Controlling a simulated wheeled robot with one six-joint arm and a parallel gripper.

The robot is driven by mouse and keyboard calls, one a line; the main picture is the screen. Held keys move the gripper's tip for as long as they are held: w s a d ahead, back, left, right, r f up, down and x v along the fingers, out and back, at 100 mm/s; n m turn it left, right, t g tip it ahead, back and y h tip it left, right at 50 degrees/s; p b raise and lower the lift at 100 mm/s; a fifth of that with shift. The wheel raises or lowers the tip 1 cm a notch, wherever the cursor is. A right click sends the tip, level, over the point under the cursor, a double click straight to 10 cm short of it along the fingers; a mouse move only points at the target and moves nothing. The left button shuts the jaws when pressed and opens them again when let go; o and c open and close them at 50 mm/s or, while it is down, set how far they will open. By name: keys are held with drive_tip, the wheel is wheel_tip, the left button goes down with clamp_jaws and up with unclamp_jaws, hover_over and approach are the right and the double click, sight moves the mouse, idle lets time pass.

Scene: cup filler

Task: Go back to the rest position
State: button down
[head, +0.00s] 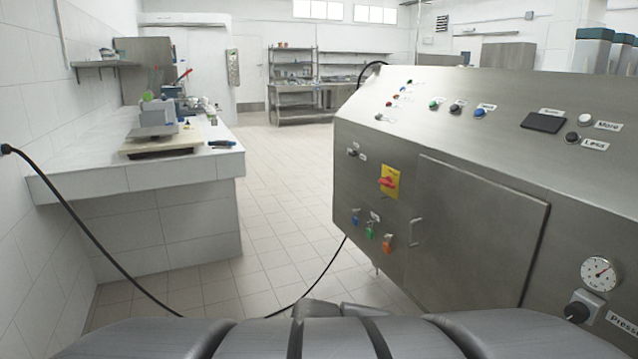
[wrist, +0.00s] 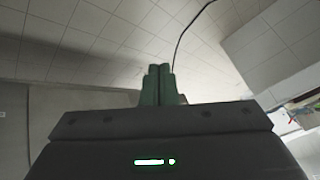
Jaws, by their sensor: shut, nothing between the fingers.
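My gripper (wrist: 158,72) shows in the wrist view, with its two green fingers together and nothing between them. The fingers point out over the tiled floor and touch nothing that I can see. The head view does not show the gripper; only dark grey parts of my own body fill its bottom edge. The cup filler (head: 470,180), a large steel machine with a sloped button panel, stands on the right in the head view.
A white tiled counter (head: 80,165) with a scale (head: 155,125) and tools stands at the left. A black cable (head: 95,240) hangs from the left wall and crosses the floor to the machine. The tiled floor (head: 285,170) between counter and machine is otherwise clear.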

drive_tip(key=shift+s+a+f, duration=0.3)
drive_tip(key=shift+s+f, duration=0.15)
